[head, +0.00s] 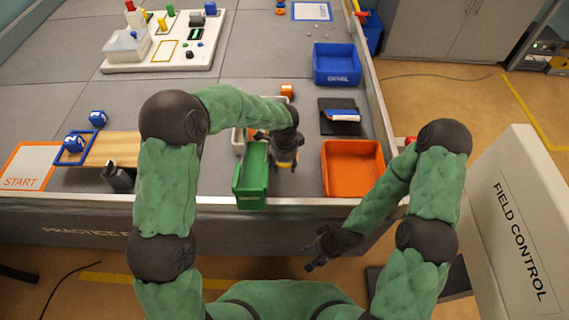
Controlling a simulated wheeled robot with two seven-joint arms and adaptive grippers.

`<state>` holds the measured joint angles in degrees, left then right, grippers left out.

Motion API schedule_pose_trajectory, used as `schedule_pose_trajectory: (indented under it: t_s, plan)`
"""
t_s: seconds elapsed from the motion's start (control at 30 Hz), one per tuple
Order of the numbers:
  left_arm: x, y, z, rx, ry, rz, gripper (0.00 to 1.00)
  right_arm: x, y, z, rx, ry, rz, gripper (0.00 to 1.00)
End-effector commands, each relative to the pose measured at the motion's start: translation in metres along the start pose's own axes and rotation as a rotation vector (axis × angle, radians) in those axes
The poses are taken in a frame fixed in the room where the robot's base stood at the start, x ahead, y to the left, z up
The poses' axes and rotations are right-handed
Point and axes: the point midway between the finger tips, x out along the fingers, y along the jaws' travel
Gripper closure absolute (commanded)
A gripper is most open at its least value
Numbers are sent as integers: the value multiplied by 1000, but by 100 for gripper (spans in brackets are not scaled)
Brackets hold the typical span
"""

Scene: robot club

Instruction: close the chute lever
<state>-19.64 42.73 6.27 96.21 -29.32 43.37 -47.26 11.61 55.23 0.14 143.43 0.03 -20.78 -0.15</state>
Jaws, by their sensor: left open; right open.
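I cannot make out for sure which part is the chute lever. A small red part (361,14) shows on the right wall of the field at the far end, above a blue bin outside the wall. Another red bit (410,140) shows beside my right arm, mostly hidden by it. My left gripper (285,167) is open and points down just right of a green bin (251,190) at the near edge. My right gripper (312,265) is open and empty, low in front of the field's near wall, away from both red parts.
An orange bin (352,167), a blue bin (337,64) and a dark pad with a blue-and-white item (343,116) lie on the right. A white board (120,66) with several parts stands back left. The FIELD CONTROL cabinet (515,230) stands close to my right arm.

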Motion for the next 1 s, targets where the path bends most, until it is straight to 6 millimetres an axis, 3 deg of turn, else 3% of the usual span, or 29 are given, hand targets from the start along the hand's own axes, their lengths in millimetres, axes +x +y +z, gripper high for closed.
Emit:
schedule_pose_trajectory:
  t_s: [0.1,0.27,0.3,0.67,1.0]
  plan:
    - [0,0,0,0,0,0,51,0,0,0,0,0,0,44]
    - [0,0,0,0,0,0,97,0,0,0,0,0,0,44]
    - [0,0,0,0,0,0,100,0,0,0,0,0,0,44]
    - [-4,1,0,0,-2,16,100,-7,-2,0,0,0,0,44]
    - [-25,4,0,0,-2,127,100,-48,-17,2,0,0,0,44]
